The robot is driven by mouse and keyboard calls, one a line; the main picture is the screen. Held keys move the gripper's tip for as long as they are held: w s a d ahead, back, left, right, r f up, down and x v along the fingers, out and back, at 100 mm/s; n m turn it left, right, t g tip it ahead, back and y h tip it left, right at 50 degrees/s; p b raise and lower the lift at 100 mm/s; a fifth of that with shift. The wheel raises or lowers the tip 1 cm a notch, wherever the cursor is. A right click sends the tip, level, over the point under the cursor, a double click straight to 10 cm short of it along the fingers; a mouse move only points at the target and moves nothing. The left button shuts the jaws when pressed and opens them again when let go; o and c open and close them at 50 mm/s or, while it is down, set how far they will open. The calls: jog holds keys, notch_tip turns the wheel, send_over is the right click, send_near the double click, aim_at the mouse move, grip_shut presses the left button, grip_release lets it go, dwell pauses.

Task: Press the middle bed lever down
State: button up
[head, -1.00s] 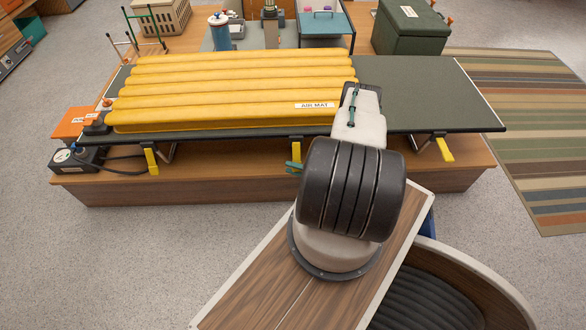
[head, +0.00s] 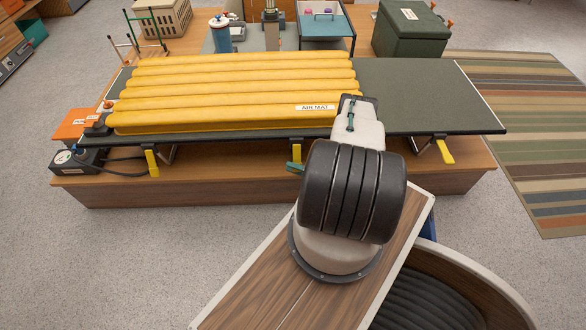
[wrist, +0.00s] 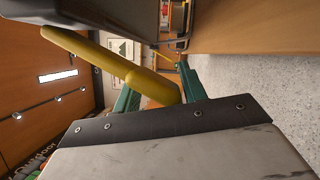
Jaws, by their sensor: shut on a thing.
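The middle bed lever (head: 297,152) is a yellow bar at the front edge of the dark green camp bed (head: 425,95). My gripper (head: 294,167) has teal fingers and is at the lever's lower end, partly hidden by my arm. In the wrist view my gripper (wrist: 158,92) is shut on the yellow lever (wrist: 150,84), whose thick end lies between the fingers. How far down the lever is tilted is hard to tell.
A yellow air mat (head: 230,90) lies on the bed. Two other yellow levers stand at the front edge, one left (head: 152,162) and one right (head: 444,150). A pump with a gauge (head: 75,160) sits at the left. The wooden platform (head: 220,185) lies below.

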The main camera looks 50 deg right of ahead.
jog(key=shift+d+r, duration=0.25)
jog(key=shift+d, duration=0.35)
jog(key=a+v, duration=0.1)
jog(key=v, duration=0.6)
jog(key=shift+s+f, duration=0.25)
jog(key=shift+s, duration=0.1)
jog(key=shift+d, duration=0.1)
